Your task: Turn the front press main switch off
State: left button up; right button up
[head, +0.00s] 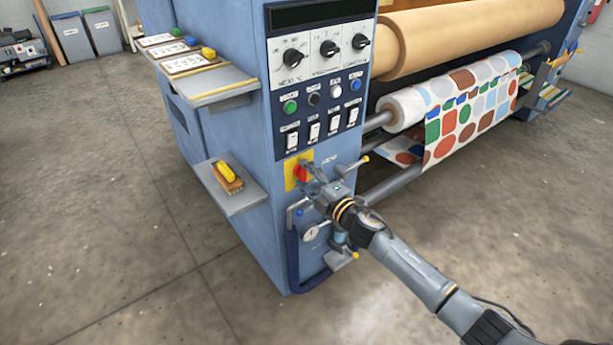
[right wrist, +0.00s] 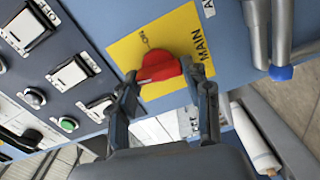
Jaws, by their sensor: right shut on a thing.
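The main switch is a red rotary handle (head: 300,173) on a yellow plate (head: 291,183), low on the front of the blue press cabinet (head: 240,130). In the right wrist view the red handle (right wrist: 160,66) sits on the yellow plate (right wrist: 185,25), which reads "MAIN" and "ON". My right gripper (head: 308,176) is at the switch. In the right wrist view its two fingers (right wrist: 163,85) stand on either side of the handle and are shut on it. The fingers cover part of the handle's ends. My left gripper is in neither view.
Rocker switches (head: 314,130), coloured buttons and knobs sit above the main switch. A small shelf (head: 222,187) with a brush (head: 230,183) juts out left. A gauge (head: 311,233) and pipes are below. Rollers with patterned fabric (head: 470,110) are at right. The floor at left is clear.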

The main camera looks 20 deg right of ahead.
jog(key=shift+f+n, duration=0.1)
jog(key=shift+n, duration=0.8)
jog(key=o, duration=1.2)
jog(key=shift+c, duration=0.2)
jog(key=v, duration=1.2)
